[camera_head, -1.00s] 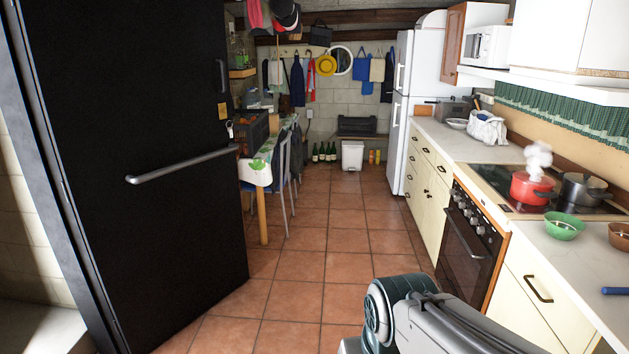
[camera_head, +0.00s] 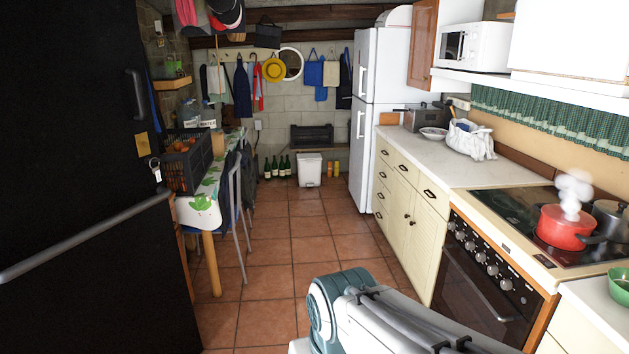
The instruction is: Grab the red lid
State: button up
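A red pot (camera_head: 565,228) stands on the dark cooktop at the right, with white steam rising above it. Its top is partly hidden by the steam, and I cannot make out a separate red lid for certain. A dark grey pot (camera_head: 610,218) stands just to its right, cut by the picture's edge. My arm shows at the bottom middle, below and left of the stove. My gripper is out of the picture.
A black door (camera_head: 85,200) with a long bar handle fills the left. A table (camera_head: 208,210) with a crate and chairs stands beyond it. Cream cabinets (camera_head: 405,190) and the oven (camera_head: 480,280) line the right. The tiled floor (camera_head: 290,250) between is clear. A green bowl (camera_head: 620,283) sits at the right edge.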

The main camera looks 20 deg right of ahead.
aim_at(552, 212)
jog(key=i, duration=1.9)
jog(key=z, duration=3.1)
jog(key=i, duration=1.65)
jog(key=u, duration=0.05)
